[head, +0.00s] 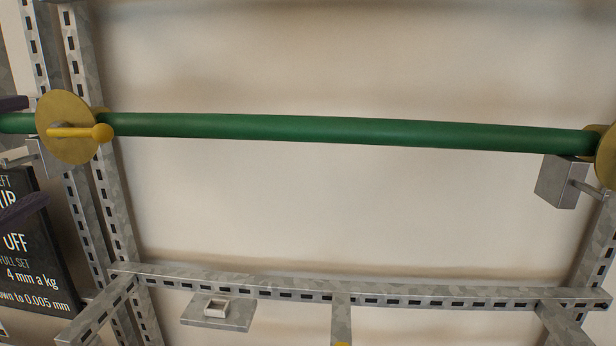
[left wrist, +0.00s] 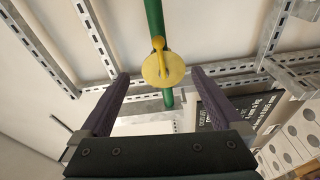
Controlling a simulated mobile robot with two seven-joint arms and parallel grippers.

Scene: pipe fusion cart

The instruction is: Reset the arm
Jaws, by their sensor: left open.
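My left gripper (head: 36,150) shows only as two purple fingers at the left edge of the head view. In the left wrist view its fingers (left wrist: 158,73) are spread wide with nothing clamped between them. A green pipe (head: 350,131) runs level across the head view through a yellow disc (head: 62,105) with a yellow handle (head: 80,132). In the left wrist view the disc (left wrist: 150,72) and the pipe's short end (left wrist: 168,98) appear between the fingertips; I cannot tell how far beyond them. My right gripper is in neither view.
A metal slotted frame (head: 400,295) stands below and on both sides of the pipe. A second yellow disc (head: 606,160) and a grey block (head: 560,182) are at the right. A black sign (head: 35,260) is at lower left. A small plate (head: 218,312) sits below the rail.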

